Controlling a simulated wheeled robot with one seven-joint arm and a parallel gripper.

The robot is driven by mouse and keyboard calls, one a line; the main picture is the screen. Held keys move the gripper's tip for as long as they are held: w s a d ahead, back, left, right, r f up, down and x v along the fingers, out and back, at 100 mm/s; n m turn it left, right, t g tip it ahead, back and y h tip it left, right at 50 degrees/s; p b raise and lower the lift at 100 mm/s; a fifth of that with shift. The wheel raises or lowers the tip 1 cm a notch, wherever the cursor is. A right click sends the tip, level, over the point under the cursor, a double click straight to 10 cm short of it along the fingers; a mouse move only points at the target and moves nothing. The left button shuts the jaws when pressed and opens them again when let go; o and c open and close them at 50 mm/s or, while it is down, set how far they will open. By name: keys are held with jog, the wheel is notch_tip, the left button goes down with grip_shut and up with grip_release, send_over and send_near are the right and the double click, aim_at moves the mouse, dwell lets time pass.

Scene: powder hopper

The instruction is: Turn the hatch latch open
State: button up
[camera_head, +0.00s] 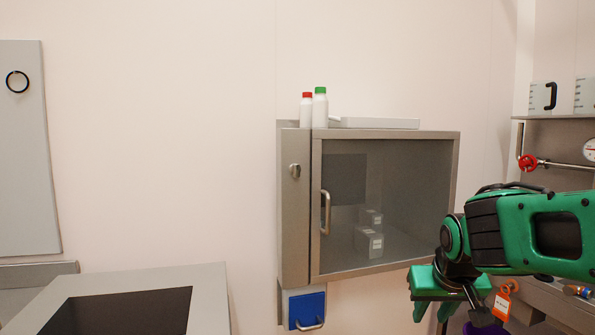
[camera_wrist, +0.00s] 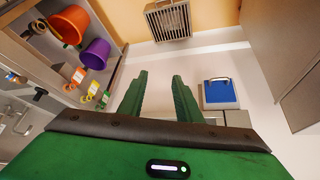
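The hatch is a grey metal wall cabinet with a glass door (camera_head: 390,200), and the door looks shut. A small metal knob-like latch (camera_head: 295,170) sits on the frame strip left of the door. A bar handle (camera_head: 325,212) is on the door's left edge. My gripper (camera_head: 433,312) is below and to the right of the cabinet, well apart from the latch, with its fingers pointing down. In the wrist view my gripper (camera_wrist: 160,95) is open with nothing between its fingers. The latch does not show clearly in the wrist view.
A blue box with a handle (camera_head: 307,310) is under the cabinet. White bottles (camera_head: 320,110) stand on top. An open-topped grey bin (camera_head: 210,290) is at lower left. Orange (camera_wrist: 68,24) and purple (camera_wrist: 95,54) buckets and hanging tags are left in the wrist view.

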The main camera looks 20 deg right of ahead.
jog(key=w+a+r+n+t, duration=0.1)
jog(key=w+a+r+t, duration=0.15)
jog(key=w+r, duration=0.35)
jog(key=n+t+y, duration=0.3)
jog(key=n+t, duration=0.1)
jog(key=t, duration=0.6)
send_near(298, 166)
jog(key=w, duration=0.9)
jog(key=shift+w+a, duration=0.1)
jog(key=shift+w, duration=0.05)
jog(key=shift+r, duration=0.1)
jog(key=c, duration=0.7)
